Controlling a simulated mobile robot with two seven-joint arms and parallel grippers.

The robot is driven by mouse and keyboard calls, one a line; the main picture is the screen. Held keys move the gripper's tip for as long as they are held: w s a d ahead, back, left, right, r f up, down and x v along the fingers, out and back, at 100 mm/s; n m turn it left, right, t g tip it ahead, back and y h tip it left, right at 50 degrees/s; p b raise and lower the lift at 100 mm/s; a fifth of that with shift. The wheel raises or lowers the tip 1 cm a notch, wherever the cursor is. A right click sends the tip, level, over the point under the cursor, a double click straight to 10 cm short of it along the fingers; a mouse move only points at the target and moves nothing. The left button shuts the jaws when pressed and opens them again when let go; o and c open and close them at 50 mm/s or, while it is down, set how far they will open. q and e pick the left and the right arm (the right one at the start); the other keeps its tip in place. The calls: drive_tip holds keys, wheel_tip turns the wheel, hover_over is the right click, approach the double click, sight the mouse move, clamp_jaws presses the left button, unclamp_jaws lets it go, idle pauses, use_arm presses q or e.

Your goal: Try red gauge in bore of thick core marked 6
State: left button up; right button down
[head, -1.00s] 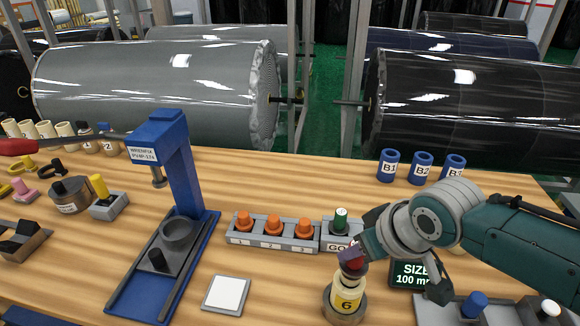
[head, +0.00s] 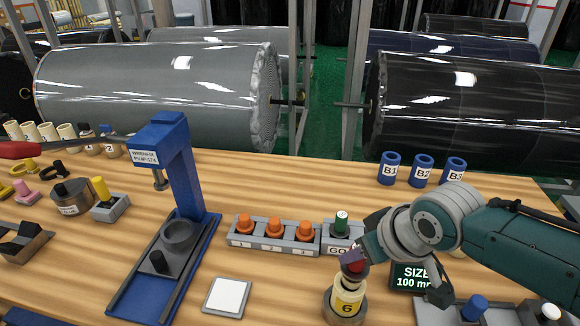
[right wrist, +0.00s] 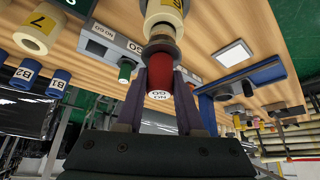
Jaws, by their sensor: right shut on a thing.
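The thick cream core marked 6 (head: 346,306) stands upright in a round grey-brown holder near the front of the bench. My right gripper (head: 353,258) is above it, shut on the red gauge (head: 354,267). My left gripper is out of view.
A grey rack (head: 270,247) with orange plugs and a green-topped gauge (head: 341,222) stand behind. A blue press (head: 178,180) is left, a white pad (head: 227,297) nearer, a size display (head: 412,276) right. Blue cores (head: 421,169) line the back edge.

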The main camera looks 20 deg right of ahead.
drive_tip(key=shift+f+b, duration=0.3)
drive_tip(key=shift+f, duration=0.1)
idle(1.0)
idle(0.9)
drive_tip(key=shift+s, duration=0.1)
drive_tip(key=shift+r+p, duration=2.1)
drive_tip(key=shift+p, duration=0.15)
drive_tip(key=shift+w+f, duration=0.1)
drive_tip(key=shift+w, duration=0.1)
